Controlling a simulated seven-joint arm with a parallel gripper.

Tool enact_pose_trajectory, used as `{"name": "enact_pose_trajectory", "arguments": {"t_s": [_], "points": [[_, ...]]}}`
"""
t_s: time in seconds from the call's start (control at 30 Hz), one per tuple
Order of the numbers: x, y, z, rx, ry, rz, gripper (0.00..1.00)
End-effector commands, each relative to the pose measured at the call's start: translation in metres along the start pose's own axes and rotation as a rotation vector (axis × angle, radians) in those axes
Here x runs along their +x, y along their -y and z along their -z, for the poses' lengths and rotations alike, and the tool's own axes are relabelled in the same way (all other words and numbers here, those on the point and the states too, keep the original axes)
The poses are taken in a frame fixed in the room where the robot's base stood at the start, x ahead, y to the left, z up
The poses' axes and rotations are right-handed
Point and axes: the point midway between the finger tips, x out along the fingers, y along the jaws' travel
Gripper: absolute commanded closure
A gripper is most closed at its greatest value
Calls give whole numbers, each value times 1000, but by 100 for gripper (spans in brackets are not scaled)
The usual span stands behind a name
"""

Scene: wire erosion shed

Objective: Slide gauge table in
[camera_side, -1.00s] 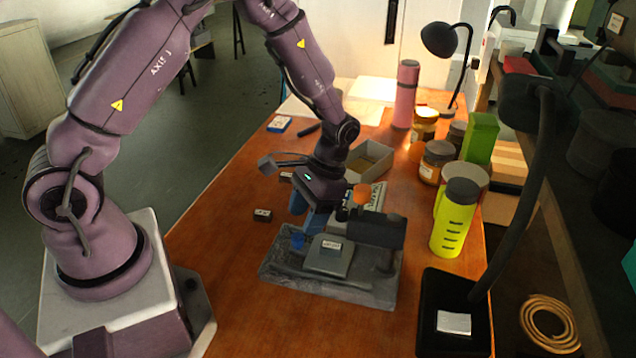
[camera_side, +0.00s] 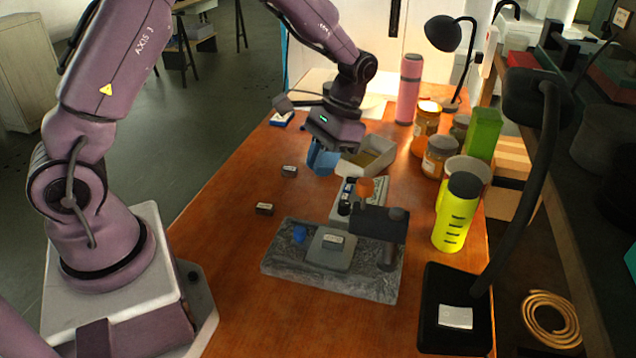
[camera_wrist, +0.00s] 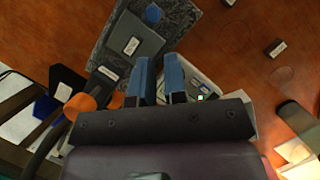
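The gauge has a grey speckled stone base (camera_side: 290,283) on the wooden table. Its small grey table plate (camera_side: 320,259) lies on the base with a small labelled block (camera_side: 333,241) on top. A blue knob (camera_side: 300,235) stands on the base beside the plate, at its far left. A dark gauge head (camera_side: 378,224) with an orange knob (camera_side: 366,187) overhangs the base on the right. My gripper (camera_side: 322,170) hangs above the table behind the gauge, clear of it. In the wrist view its blue fingers (camera_wrist: 157,62) are apart with nothing between them.
A grey open tray (camera_side: 370,158) and a white unit (camera_side: 348,208) stand behind the gauge. Jars (camera_side: 440,160), a yellow-green bottle (camera_side: 455,215) and a lamp base (camera_side: 455,315) line the right. Small labelled blocks (camera_side: 264,209) lie left; the front-left table is clear.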

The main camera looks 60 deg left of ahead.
Motion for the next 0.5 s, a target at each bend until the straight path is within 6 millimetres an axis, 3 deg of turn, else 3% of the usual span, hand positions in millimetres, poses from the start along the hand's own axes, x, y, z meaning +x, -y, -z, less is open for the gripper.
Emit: {"name": "enact_pose_trajectory", "arguments": {"t_s": [0.1, 0.17, 0.3, 0.5], "points": [[21, 45, -19, -169, 58, -92, 100], [42, 60, -38, -329, 106, -226, 100], [75, 70, -69, -743, 178, -567, 100], [99, 78, -85, -1380, 226, -1018, 100]]}}
